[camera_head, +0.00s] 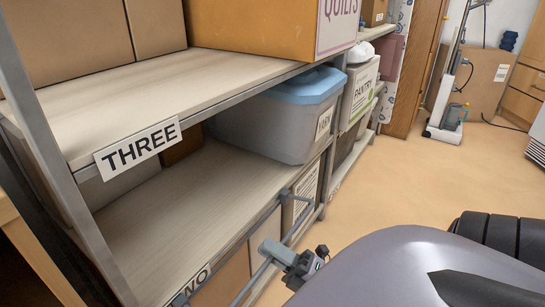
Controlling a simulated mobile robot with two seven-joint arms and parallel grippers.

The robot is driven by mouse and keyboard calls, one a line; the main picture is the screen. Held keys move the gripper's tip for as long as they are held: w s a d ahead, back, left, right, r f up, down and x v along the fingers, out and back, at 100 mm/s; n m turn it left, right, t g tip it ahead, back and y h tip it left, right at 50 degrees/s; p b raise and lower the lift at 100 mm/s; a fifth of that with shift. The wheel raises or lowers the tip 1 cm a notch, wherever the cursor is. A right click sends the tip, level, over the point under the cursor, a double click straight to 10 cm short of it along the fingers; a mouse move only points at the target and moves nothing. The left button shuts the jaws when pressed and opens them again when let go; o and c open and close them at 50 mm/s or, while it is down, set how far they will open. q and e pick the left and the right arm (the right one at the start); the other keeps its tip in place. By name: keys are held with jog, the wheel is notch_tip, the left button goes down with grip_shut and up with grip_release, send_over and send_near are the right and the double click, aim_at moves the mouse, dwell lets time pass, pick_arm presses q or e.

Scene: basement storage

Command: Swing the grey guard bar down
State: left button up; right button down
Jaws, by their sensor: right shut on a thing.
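The grey guard bar (298,229) runs along the front of the middle shelf (180,215), near its front edge. A short grey arm (298,196) joins its far end to the shelf front. Its near end leaves the picture at the bottom. My right gripper (277,254) is shut on the bar, in the lower middle of the view. The grey shell of my arm fills the lower right. My left gripper is not in view.
A grey bin with a blue lid (305,85) stands on the middle shelf, whose near part is bare. The upper shelf carries a "THREE" label (138,145) and boxes. Boxes stand below the middle shelf. The floor (430,180) to the right is clear up to an upright vacuum cleaner (447,95).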

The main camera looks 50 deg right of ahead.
jog(key=shift+s+d, duration=0.15)
jog(key=shift+s, duration=0.1)
jog(key=c, duration=1.2)
grip_release()
jog(key=shift+r, duration=0.1)
jog(key=shift+o, duration=0.2)
jog(key=v, duration=0.7)
jog(key=shift+s, duration=0.1)
